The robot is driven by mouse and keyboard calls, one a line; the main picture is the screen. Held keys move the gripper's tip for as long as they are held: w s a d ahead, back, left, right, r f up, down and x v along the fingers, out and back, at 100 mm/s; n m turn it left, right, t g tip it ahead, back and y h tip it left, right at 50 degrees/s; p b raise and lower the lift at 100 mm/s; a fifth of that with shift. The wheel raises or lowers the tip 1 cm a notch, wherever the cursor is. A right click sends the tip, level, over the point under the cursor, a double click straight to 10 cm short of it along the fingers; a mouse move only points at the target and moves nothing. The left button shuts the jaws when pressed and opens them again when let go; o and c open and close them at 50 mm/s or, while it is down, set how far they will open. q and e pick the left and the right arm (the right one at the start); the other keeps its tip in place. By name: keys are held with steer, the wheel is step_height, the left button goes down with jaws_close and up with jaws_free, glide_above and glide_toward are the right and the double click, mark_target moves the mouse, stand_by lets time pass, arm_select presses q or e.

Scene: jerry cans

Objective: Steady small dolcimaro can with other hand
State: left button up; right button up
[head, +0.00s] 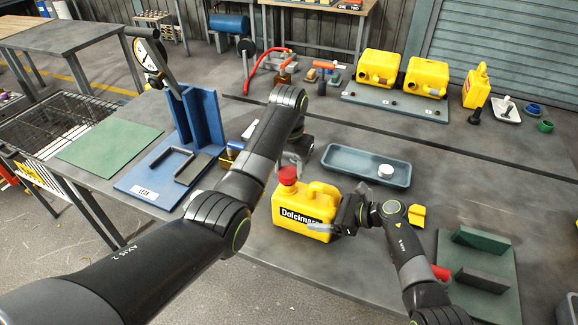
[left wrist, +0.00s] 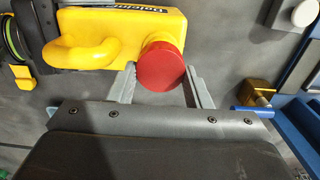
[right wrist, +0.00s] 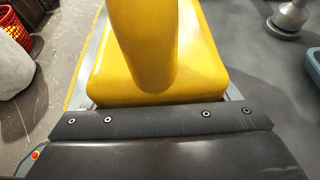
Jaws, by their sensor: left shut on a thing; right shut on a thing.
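The small yellow Dolcimaro can (head: 300,213) stands upright on the grey table, its black label facing the front. Its red cap (head: 287,175) is on the spout at the left; it also shows in the left wrist view (left wrist: 162,66). My left gripper (head: 291,162) comes from above and is shut on the red cap, one finger on each side. My right gripper (head: 335,218) is shut on the can's body at its right end. The right wrist view shows the yellow can (right wrist: 160,60) filling the space between the fingers, whose tips are mostly hidden.
A grey-blue tray (head: 345,163) with a white cap (head: 385,170) lies just behind the can. A blue angled stand (head: 150,172) is at left, a green block fixture (head: 480,290) at right. Larger yellow cans (head: 378,68) stand at the back. The table's front edge is close.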

arm_select(q)
steer(key=shift+f, duration=0.9)
steer(key=shift+f, duration=0.55)
